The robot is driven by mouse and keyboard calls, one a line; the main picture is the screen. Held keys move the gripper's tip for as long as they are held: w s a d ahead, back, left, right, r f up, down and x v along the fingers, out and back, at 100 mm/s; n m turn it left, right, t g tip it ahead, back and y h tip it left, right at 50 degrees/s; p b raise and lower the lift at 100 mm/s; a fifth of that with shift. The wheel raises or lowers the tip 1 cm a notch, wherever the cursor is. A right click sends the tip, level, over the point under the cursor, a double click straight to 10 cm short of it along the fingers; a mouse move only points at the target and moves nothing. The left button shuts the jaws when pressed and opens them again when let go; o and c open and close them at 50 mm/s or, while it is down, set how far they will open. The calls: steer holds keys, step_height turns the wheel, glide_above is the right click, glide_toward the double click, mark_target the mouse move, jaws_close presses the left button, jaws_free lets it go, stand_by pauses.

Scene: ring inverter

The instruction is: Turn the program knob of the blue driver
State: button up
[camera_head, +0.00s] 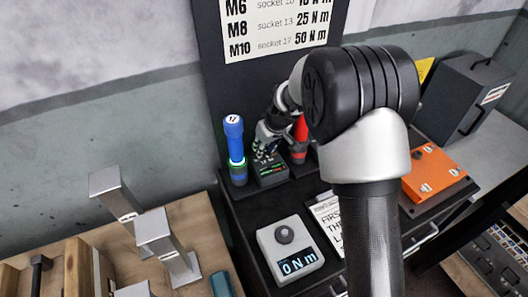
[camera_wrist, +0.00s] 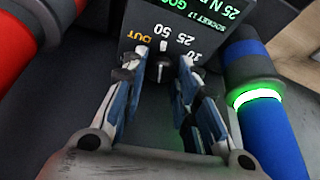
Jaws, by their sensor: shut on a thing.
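The blue driver (camera_head: 235,145) stands upright in its holder, a green ring glowing near its base; it fills the right of the wrist view (camera_wrist: 265,125). Beside it is a dark control box (camera_head: 270,172) with a small lit display. In the wrist view, the black program knob (camera_wrist: 160,70) has a white pointer that appears to point near the 50 mark. Dial marks around it read OUT, 50, 25 and 10. My gripper (camera_wrist: 160,76) is shut on the knob, one finger on either side. In the head view my gripper (camera_head: 268,140) partly hides the box.
A red driver (camera_head: 300,130) stands close on the other side; it shows at left in the wrist view (camera_wrist: 25,40). A torque tester (camera_head: 290,250) reading 0 N m sits in front. An orange box (camera_head: 433,173) lies to the right. A torque chart (camera_head: 280,25) hangs behind.

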steer(key=shift+n+b, duration=0.4)
steer(key=shift+b, duration=0.15)
steer(key=o, duration=1.1)
steer(key=shift+c, duration=0.2)
steer(key=shift+r, duration=0.1)
steer(key=v, duration=1.1)
steer(key=shift+d+r, duration=0.25)
steer(key=shift+r, duration=0.15)
